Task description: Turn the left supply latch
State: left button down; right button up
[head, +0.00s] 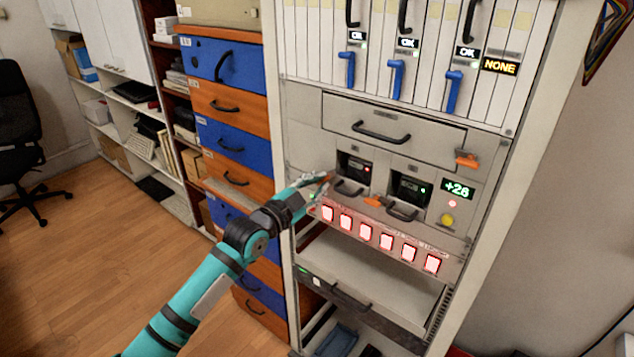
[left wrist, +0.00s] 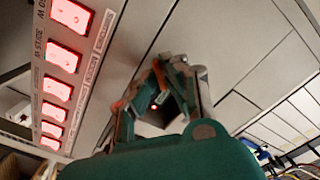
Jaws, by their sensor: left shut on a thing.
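My left gripper (head: 324,183) reaches the rack's front panel at the left side of the left supply unit (head: 355,166). Its fingers are closed around the left supply latch, which the fingers mostly hide; only a bit of orange shows beside them. In the left wrist view the fingers (left wrist: 168,66) come together at the panel, with an orange edge (left wrist: 119,105) at the left finger. The latch's exact angle cannot be told. The right supply unit (head: 410,190) has an orange latch (head: 374,201) at its left. My right gripper is not in view.
A row of red-lit switches (head: 385,241) runs just below the supplies. A drawer with a black handle (head: 381,132) is above, and another orange latch (head: 467,159) is at right. A green display (head: 457,189) reads +26. Blue and orange drawers (head: 232,143) stand left of the rack.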

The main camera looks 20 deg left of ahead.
pick_arm(q)
jog(key=n+p, duration=0.1)
jog(key=n, duration=0.3)
jog(key=shift+n, duration=0.3)
jog(key=shift+n+p, duration=0.5)
jog(key=shift+n, duration=1.4)
jog(key=c, duration=1.4)
grip_release()
jog(key=shift+s+f, duration=0.1)
jog(key=shift+s, duration=0.1)
jog(key=v, duration=1.1)
jog(key=shift+s+a, duration=0.15)
jog(key=shift+s, duration=0.15)
